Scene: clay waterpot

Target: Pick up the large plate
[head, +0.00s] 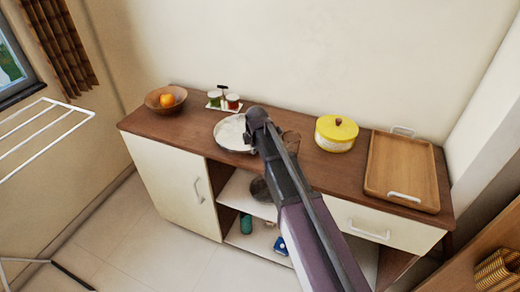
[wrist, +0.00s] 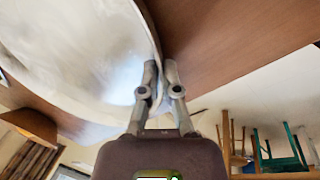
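The large plate (head: 232,133) is pale and round and sits on the wooden countertop, left of its middle. My arm partly hides its right side in the head view. In the wrist view the plate (wrist: 75,50) fills the upper left, with its rim running down between my fingers. My gripper (wrist: 160,72) has one finger on each side of this rim, and the fingers are close together, pinching it. In the head view my gripper (head: 254,122) is at the plate's right edge. I cannot tell whether the plate is lifted off the counter.
A wooden bowl with an orange fruit (head: 166,100) and a small rack of jars (head: 225,100) stand behind and left. A brown cup (head: 290,141) is close right of my gripper. A yellow pot (head: 335,135) and a wooden tray (head: 400,168) stand farther right.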

